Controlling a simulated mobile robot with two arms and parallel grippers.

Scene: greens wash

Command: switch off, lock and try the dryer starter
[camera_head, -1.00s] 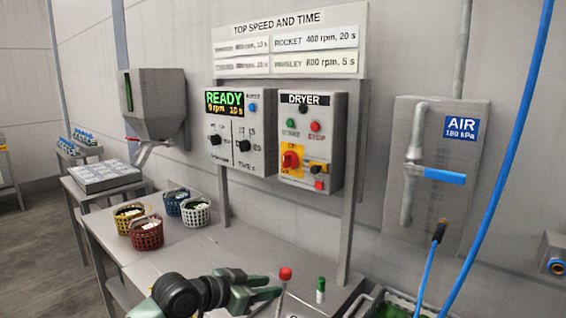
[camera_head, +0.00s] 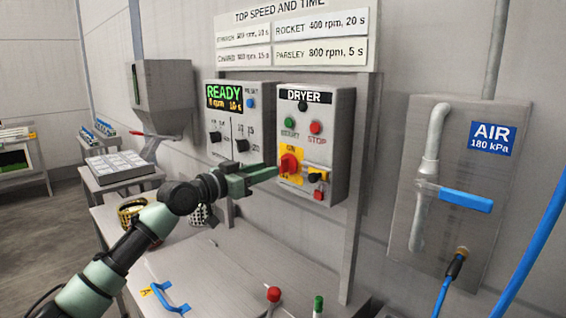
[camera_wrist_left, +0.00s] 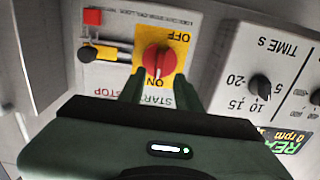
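The dryer starter (camera_head: 325,110) is a grey wall box with a green START button (camera_head: 290,123), a red STOP button (camera_head: 315,128) and a red rotary switch (camera_head: 288,165) on a yellow plate. The switch also shows upside down in the left wrist view (camera_wrist_left: 157,60), its handle lying roughly along the ON–OFF line, apparently towards ON. My left gripper (camera_head: 270,173) is in front of the switch. Its fingers (camera_wrist_left: 160,88) are open, with the tips just short of or beside the knob; contact is unclear. A black round part with a brass-coloured bar (camera_wrist_left: 105,53) and a red block (camera_wrist_left: 92,17) sit beside the switch.
The READY control panel (camera_head: 235,125) is immediately left of the starter. An air panel (camera_head: 440,190) with a blue valve handle (camera_head: 466,200) is to the right. Below are a bench with a blue-handled lid (camera_head: 172,300), a red-knobbed lever (camera_head: 273,294) and a green-topped stick (camera_head: 318,303).

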